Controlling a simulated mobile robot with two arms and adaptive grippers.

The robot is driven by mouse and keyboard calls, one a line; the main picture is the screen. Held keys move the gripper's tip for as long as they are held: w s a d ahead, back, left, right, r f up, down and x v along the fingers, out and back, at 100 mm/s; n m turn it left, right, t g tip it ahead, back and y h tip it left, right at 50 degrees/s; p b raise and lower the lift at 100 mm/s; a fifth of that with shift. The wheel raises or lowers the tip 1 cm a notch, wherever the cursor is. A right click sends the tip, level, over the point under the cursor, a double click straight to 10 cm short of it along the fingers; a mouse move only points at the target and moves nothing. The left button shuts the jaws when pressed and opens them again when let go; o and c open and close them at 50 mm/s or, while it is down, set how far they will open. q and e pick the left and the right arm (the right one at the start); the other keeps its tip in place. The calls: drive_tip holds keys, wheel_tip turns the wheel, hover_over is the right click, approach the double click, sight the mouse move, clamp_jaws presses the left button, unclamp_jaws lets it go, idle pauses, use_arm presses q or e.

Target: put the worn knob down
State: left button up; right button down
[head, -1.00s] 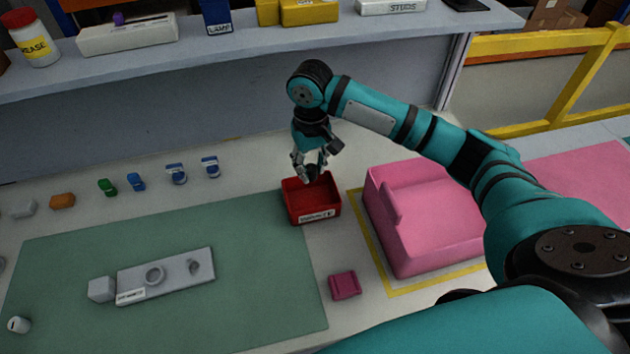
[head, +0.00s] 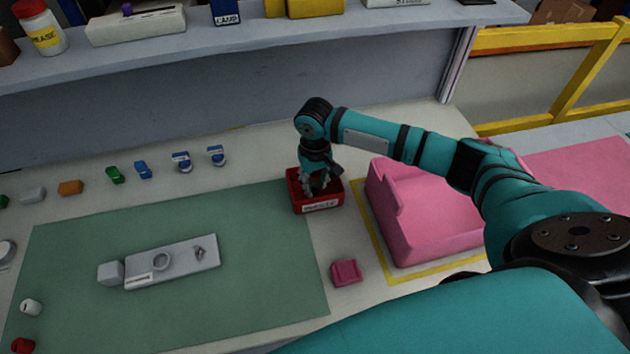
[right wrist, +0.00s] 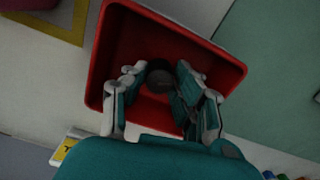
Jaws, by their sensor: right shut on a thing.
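My right gripper (head: 317,188) reaches down into the red bin (head: 318,207), which has a white label on its front. In the right wrist view the gripper (right wrist: 160,88) has its two fingers on either side of the worn knob (right wrist: 159,74), a dark round piece, and is shut on it. The knob is inside the outline of the red bin (right wrist: 225,66); I cannot tell whether it touches the bin floor. In the head view the fingers and bin wall mostly hide the knob. My left gripper is not in view.
A small magenta piece (head: 345,272) lies in front. A grey plate (head: 190,258) lies on the green mat (head: 80,240). Several small coloured parts line the back. The shelf (head: 260,30) is above.

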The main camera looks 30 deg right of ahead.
sight(315, 184)
drive_tip(key=shift+f, duration=0.2)
drive_tip(key=shift+f, duration=0.25)
drive_tip(key=c, duration=1)
unclamp_jaws()
drive_tip(key=shift+c, duration=0.2)
drive_tip(key=shift+w+r, duration=0.1)
drive_tip(key=shift+r, duration=0.4)
wheel_tip(315, 184, up, 12)
drive_tip(key=b, duration=0.1)
drive_tip(key=shift+f, duration=0.1)
